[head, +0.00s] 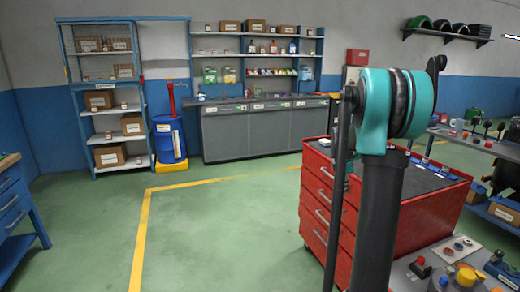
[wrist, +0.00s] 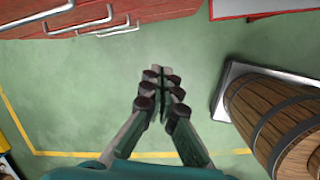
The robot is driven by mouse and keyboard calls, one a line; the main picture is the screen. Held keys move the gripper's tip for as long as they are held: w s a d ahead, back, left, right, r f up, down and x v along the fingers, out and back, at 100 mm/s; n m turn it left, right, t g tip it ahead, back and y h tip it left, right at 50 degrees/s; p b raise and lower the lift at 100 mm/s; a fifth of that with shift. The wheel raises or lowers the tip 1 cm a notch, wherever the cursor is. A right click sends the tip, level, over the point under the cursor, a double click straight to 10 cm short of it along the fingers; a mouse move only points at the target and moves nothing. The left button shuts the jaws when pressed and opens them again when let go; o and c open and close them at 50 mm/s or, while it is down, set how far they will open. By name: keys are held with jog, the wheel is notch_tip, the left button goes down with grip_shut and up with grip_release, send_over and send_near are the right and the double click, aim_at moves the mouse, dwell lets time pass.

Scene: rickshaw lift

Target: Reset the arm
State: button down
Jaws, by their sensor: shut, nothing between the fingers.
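My gripper (wrist: 161,82) shows in the wrist view, with its fingers together and nothing between them. It hangs over open green floor. My arm stands upright in the right half of the head view, with a teal joint at its top, in front of the red tool cabinet. I cannot make out my gripper clearly in the head view.
A red tool cabinet (head: 330,210) stands close behind my arm; red drawers with handles (wrist: 110,18) line the wrist view's top. A wooden barrel (wrist: 275,115) is at right there. A workbench (head: 410,275) is at lower right. The floor (head: 220,230) left is clear.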

jog(key=s+a+f+m+t, duration=0.1)
jog(key=s+a+f+m, duration=0.2)
jog(key=s, duration=0.7)
jog(key=s+a+f+m+y, duration=0.1)
jog(key=s+a+f+m, duration=0.2)
jog(key=s+a+m, duration=0.5)
jog(key=s+a+f+m+t+y, duration=0.1)
jog(key=s+a+f+m, duration=0.3)
jog(key=s, duration=0.9)
jog(key=a+m, duration=0.2)
jog(key=a, duration=0.1)
jog(key=shift+s+t, duration=0.2)
jog(key=shift+t, duration=0.1)
